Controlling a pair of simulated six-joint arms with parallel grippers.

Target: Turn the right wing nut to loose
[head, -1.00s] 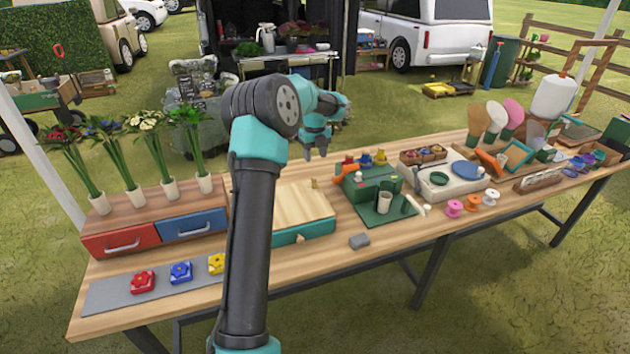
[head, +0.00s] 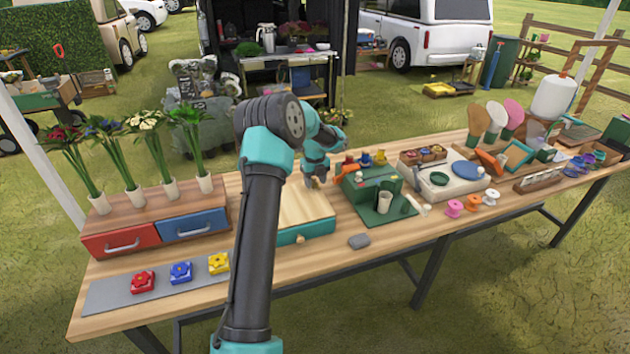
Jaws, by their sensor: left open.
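A teal box with a pale wooden top (head: 303,207) stands on the table, partly hidden behind my left arm. In the earlier picture a small brass-coloured piece, which looks like the right wing nut, stands up at the back right of that top. Now my left gripper (head: 315,182) is right over that spot and hides most of it. The gripper points down with its jaws open. I cannot tell whether the fingers touch the nut. A small tan knob (head: 300,239) shows on the box's front. My right gripper is out of view.
A green stand (head: 376,190) with orange, blue and yellow pieces on top is close on the right. Red and blue drawers (head: 190,226) and flower vases are on the left. Bare tabletop shows along the front edge.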

